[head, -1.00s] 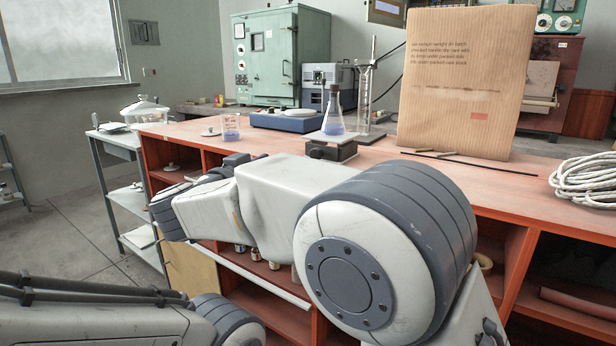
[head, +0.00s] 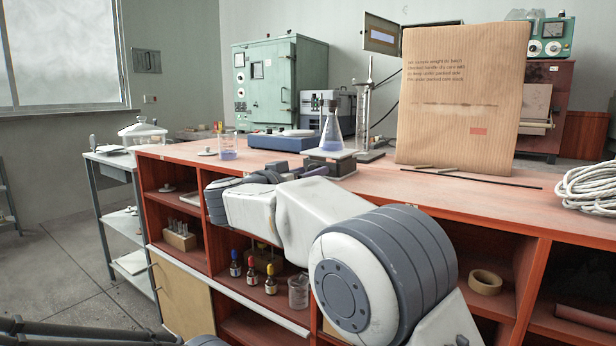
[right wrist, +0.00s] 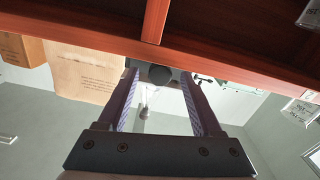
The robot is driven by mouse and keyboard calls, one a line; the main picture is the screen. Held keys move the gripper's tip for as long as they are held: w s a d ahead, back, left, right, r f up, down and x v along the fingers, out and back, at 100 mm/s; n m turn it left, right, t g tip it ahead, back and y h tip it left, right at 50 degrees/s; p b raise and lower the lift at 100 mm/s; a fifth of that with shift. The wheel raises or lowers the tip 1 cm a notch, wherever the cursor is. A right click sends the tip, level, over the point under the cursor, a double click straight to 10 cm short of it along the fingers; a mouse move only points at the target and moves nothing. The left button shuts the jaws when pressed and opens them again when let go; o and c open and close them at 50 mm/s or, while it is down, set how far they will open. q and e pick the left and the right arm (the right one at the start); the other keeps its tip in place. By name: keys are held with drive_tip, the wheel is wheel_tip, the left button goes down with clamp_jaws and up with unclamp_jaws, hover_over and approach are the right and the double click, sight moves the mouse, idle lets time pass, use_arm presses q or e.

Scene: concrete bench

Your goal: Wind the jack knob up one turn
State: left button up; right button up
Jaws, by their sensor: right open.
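A small dark lab jack (head: 340,167) with a pale top plate stands near the bench's front edge in the head view. A conical flask (head: 332,136) with blue liquid stands upright on it. My right gripper (head: 300,171) is just in front of the jack, coming from the left. In the right wrist view, the open fingers (right wrist: 159,72) have a dark round knob (right wrist: 160,76) between their tips, with a gap visible at each side. The knob is hidden in the head view by my gripper. My left gripper is out of view.
A beaker (head: 228,146) and a blue-grey instrument (head: 285,140) stand left of the jack. Bottles (head: 253,272) stand on the shelf below the red bench top (head: 430,182).

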clamp_jaws()
drive_tip(key=shift+r+m+p, duration=0.2)
drive_tip(key=shift+m+p, duration=0.6)
drive_tip(key=shift+p, duration=0.15)
drive_tip(key=shift+m+p, duration=0.6)
drive_tip(key=shift+m, duration=0.2)
drive_tip(key=shift+f+m+p, duration=0.1)
drive_tip(key=shift+m+p, duration=0.4)
drive_tip(key=shift+m, duration=0.5)
drive_tip(key=shift+f+m, duration=0.1)
drive_tip(key=shift+m, duration=0.7)
